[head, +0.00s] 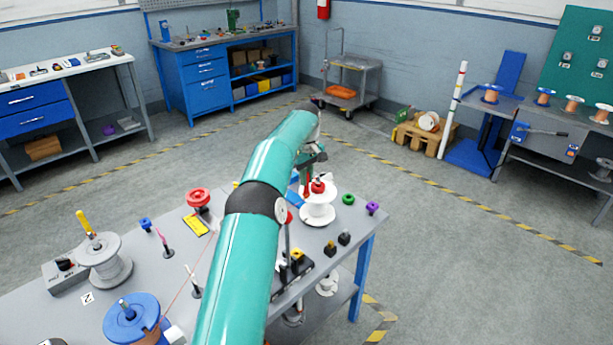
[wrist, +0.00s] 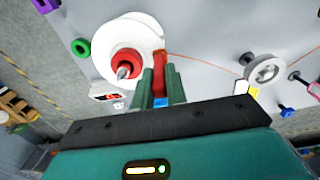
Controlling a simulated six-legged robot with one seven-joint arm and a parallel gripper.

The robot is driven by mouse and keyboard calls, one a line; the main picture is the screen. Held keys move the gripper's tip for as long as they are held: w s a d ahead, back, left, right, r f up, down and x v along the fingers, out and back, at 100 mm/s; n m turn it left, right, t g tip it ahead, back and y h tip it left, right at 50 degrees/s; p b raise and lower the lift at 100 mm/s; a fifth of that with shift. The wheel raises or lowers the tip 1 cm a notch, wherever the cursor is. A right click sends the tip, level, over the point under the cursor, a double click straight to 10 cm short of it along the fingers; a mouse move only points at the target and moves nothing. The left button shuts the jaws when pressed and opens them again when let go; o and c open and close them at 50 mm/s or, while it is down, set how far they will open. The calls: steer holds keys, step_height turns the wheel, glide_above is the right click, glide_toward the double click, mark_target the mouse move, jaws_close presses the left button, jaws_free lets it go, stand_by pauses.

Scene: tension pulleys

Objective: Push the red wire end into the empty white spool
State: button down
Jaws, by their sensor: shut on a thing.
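The empty white spool (head: 318,212) stands upright near the right end of the workbench, with a red hub on top. In the wrist view the white spool (wrist: 112,45) is at upper left, its red hub (wrist: 125,64) around a metal spindle tip. My gripper (wrist: 160,82) is shut on the red wire end (wrist: 158,68), a red block between its green fingers. The block is close beside the spool's rim; whether they touch is unclear. A thin red wire (wrist: 205,58) runs right from it. In the head view my arm hides part of the gripper.
A grey pulley (wrist: 265,70) stands on the wire's path. Green (head: 348,199) and purple (head: 372,208) knobs lie right of the spool.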

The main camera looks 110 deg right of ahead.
steer(key=shift+f, duration=0.1)
stand_by(0.3)
steer(key=c, duration=1.3)
jaws_free()
steer(key=shift+c, duration=0.2)
steer(key=o, duration=0.3)
steer(key=shift+o, duration=0.2)
steer(key=shift+r, duration=3.5)
